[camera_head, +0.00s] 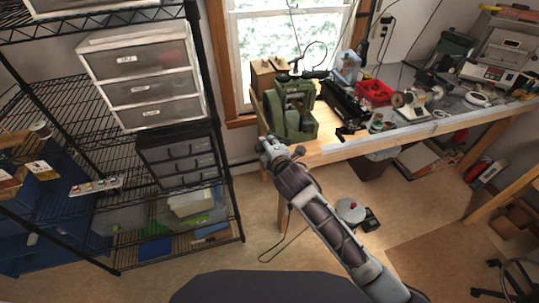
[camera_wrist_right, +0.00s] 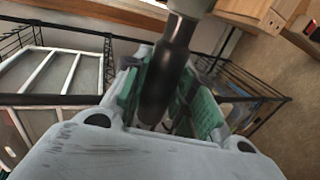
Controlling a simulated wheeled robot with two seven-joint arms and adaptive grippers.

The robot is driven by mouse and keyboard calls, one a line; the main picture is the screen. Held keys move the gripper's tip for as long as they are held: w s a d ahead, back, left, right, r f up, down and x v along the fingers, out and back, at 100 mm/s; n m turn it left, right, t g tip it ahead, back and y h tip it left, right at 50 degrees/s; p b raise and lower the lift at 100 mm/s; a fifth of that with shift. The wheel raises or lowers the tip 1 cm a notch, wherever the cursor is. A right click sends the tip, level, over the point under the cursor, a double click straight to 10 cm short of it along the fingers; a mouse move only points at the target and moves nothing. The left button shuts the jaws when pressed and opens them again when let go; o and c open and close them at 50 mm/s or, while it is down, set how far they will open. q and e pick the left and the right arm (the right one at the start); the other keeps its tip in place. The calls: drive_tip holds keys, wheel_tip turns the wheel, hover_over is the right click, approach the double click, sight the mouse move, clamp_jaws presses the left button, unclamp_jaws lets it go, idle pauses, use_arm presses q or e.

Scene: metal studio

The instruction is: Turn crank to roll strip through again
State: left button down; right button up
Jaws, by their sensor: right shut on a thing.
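The green rolling mill (camera_head: 294,110) stands at the near left corner of the wooden workbench. My right gripper (camera_head: 271,147) is at the mill's lower front, just off the bench edge. In the right wrist view the dark crank handle (camera_wrist_right: 168,75) runs between the green-padded fingers of the right gripper (camera_wrist_right: 165,100), which are shut on it. The crank arm is mostly hidden behind the gripper in the head view. I cannot make out the strip in either view. My left gripper is not in view.
A black wire shelf (camera_head: 110,150) with drawer units stands at the left. On the workbench (camera_head: 400,143), right of the mill, are a black tool (camera_head: 343,104), a red tray (camera_head: 373,92) and a small polishing machine (camera_head: 412,103). Open floor lies between shelf and bench.

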drive_tip(key=shift+w+r, duration=0.15)
drive_tip(key=shift+r, duration=0.3)
drive_tip(key=shift+w+a+r, duration=0.15)
drive_tip(key=shift+w+r, duration=0.3)
drive_tip(key=shift+r, duration=0.25)
drive_tip(key=w+r, duration=0.2)
drive_tip(key=w+a+r, duration=0.1)
drive_tip(key=w+r, duration=0.1)
drive_tip(key=shift+w+a+r, duration=0.15)
drive_tip(key=shift+a+r, duration=0.05)
drive_tip(key=shift+r, duration=0.05)
drive_tip(key=shift+w+a+r, duration=0.15)
drive_tip(key=shift+w+r, duration=0.25)
drive_tip(key=shift+w, duration=0.05)
